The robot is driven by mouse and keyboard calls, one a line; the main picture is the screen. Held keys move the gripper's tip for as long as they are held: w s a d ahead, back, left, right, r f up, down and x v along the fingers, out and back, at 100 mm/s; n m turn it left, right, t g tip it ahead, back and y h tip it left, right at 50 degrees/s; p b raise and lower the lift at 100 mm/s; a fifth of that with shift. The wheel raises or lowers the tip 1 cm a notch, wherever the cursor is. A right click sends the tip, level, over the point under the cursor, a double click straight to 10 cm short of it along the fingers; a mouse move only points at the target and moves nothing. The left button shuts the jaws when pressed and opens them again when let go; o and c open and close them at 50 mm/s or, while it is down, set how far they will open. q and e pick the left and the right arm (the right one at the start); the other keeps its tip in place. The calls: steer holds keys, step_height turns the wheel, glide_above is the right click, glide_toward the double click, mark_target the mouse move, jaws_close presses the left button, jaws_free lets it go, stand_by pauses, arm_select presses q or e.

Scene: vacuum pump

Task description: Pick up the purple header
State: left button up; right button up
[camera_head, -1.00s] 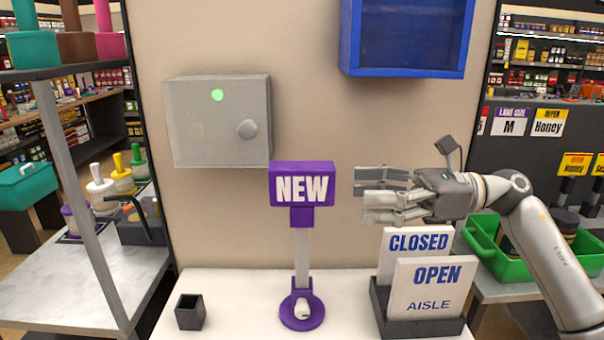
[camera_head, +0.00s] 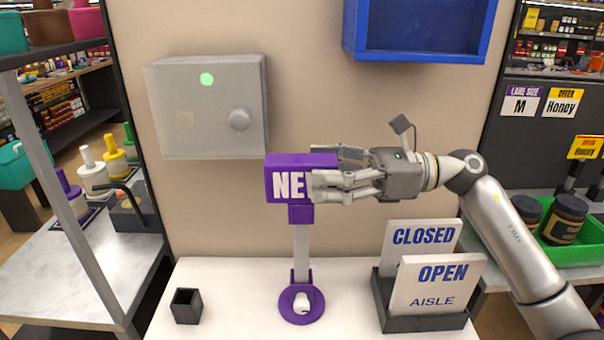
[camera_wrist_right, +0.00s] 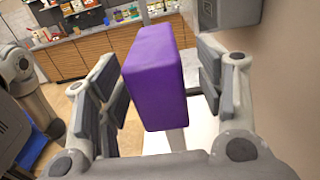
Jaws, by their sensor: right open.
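The purple header (camera_head: 285,180) with white "NEW" lettering sits on top of a grey post (camera_head: 302,250) above a round purple base (camera_head: 301,305). My right gripper (camera_head: 325,176) reaches in from the right, its fingers over the header's right part and hiding the last letter. In the right wrist view, the purple header (camera_wrist_right: 158,78) stands between the two open fingers (camera_wrist_right: 160,95), with a visible gap at the left finger; contact at the right finger cannot be told. My left gripper does not show.
A grey box with a green light (camera_head: 207,110) and a blue open box (camera_head: 420,30) are on the wall behind. CLOSED and OPEN signs stand in a dark holder (camera_head: 425,322) at right. A small black cup (camera_head: 187,307) stands left on the white table (camera_head: 240,290).

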mark_target(302, 171)
steer(key=a, duration=0.1)
steer(key=a+p, duration=0.1)
steer(key=a, duration=0.2)
steer(key=shift+s+r, duration=0.15)
steer(key=shift+r, duration=0.1)
steer(key=shift+f, duration=0.1)
steer(key=shift+c, duration=0.3)
steer(key=shift+d, duration=0.1)
steer(key=shift+c, duration=1.2)
steer(key=c, duration=0.7)
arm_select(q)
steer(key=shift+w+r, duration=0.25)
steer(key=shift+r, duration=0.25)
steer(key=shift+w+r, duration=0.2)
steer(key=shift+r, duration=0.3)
arm_select(e)
steer(key=shift+c, duration=0.4)
